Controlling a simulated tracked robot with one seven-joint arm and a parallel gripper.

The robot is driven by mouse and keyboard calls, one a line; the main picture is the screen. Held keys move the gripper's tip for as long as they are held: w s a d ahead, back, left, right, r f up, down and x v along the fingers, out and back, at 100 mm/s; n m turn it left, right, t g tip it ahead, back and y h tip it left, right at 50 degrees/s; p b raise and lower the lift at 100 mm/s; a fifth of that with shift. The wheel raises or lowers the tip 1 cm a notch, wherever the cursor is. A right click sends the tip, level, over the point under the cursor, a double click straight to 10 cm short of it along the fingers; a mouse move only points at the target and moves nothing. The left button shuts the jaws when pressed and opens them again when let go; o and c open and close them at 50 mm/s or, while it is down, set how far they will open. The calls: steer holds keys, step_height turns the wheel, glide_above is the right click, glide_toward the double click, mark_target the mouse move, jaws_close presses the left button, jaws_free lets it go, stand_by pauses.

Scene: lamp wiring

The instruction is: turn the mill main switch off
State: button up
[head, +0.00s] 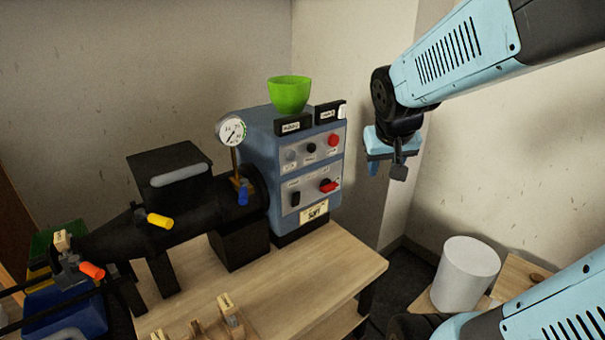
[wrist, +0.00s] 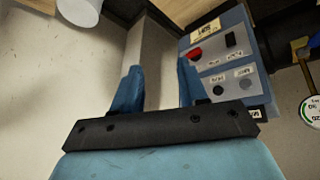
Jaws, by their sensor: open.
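The blue-grey mill control box (head: 261,150) stands at the right end of the black machine. Its lower panel has a red-handled rotary switch (head: 328,186), with its handle pointing right and slightly up, and a black rocker (head: 295,199). The labels are too small to read, so I cannot tell for certain which is the main switch. The red-handled switch also shows in the wrist view (wrist: 195,54), right of the fingers. My gripper (head: 386,170) is open and empty, to the right of the box and apart from it.
The upper panel has a red button (head: 333,140) and a black knob (head: 311,147). A green bowl (head: 289,95) sits on the box. A dial gauge (head: 231,130) stands left of it. A white cylinder (head: 466,274) stands at lower right. The space between gripper and box looks clear.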

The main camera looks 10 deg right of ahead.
steer(key=w+d+f, duration=0.4)
steer(key=w+f, duration=0.3)
steer(key=m+t+y, duration=1)
steer(key=m+y, duration=0.1)
glide_toward(333, 190)
steer(key=x, duration=0.9)
steer(key=shift+w+a+r, duration=0.1)
steer(key=shift+w+a, duration=0.2)
jaws_close()
